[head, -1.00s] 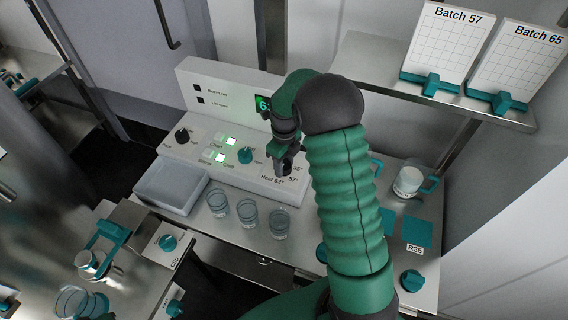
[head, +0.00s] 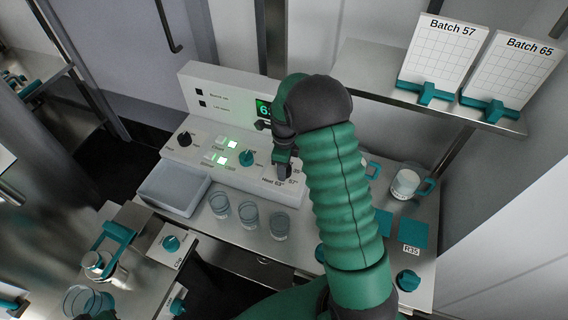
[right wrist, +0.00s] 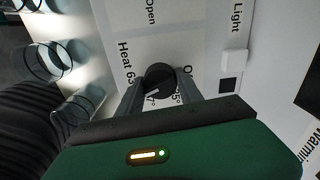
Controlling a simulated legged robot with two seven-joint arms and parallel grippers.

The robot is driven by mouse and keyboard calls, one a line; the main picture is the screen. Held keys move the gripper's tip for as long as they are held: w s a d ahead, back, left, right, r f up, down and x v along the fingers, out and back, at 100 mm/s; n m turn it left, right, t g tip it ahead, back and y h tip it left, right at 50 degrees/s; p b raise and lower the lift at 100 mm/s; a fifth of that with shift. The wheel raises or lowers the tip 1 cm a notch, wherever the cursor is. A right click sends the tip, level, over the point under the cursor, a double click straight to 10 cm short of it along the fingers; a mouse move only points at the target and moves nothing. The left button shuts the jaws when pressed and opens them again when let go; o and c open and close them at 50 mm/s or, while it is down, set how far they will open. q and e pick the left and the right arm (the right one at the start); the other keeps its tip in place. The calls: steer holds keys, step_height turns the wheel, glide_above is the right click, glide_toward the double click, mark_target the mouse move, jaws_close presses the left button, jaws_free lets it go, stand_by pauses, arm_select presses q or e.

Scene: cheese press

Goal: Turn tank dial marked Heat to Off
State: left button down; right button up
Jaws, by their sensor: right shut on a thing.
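The Heat dial (right wrist: 159,82) is a dark round knob with a pale pointer line, on the white tank panel (head: 210,137). In the right wrist view its label reads "Heat 63", with part of "Off", "35°" and "57°" around it. The pointer lies towards the lower left of that view, near the "7°" print. My right gripper (right wrist: 160,97) is shut on the dial, one finger on each side. In the head view my right gripper (head: 283,165) reaches down onto the panel's right end and hides most of the dial. My left gripper is not in view.
A black dial (head: 184,138) and a teal dial (head: 246,158) sit on the same panel, with lit green buttons between them. Several glasses (head: 248,216) and a clear tray (head: 173,188) stand in front. A shelf with batch cards (head: 437,55) is at right.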

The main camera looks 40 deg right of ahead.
steer(key=n, duration=0.1)
steer(key=n+p, duration=0.2)
steer(key=shift+r+n, duration=0.25)
steer(key=shift+n, duration=0.15)
steer(key=n+p, duration=0.1)
steer(key=n, duration=0.2)
steer(key=shift+w+d+n, duration=0.1)
steer(key=shift+n, duration=0.2)
steer(key=n+p, duration=0.1)
steer(key=n, duration=0.3)
steer(key=shift+p, duration=0.4)
steer(key=n+p, duration=0.1)
steer(key=n, duration=0.4)
steer(key=shift+w, duration=0.1)
steer(key=n, duration=0.4)
steer(key=shift+n+p, duration=0.3)
steer(key=shift+p, duration=0.1)
steer(key=n, duration=0.3)
steer(key=shift+n+p, duration=0.3)
steer(key=shift+p, duration=0.05)
steer(key=n, duration=0.3)
steer(key=shift+n+p, duration=0.3)
steer(key=shift+p, duration=0.05)
steer(key=shift+w+n+p, duration=0.1)
steer(key=shift+n+p, duration=0.3)
steer(key=shift+n, duration=1.4)
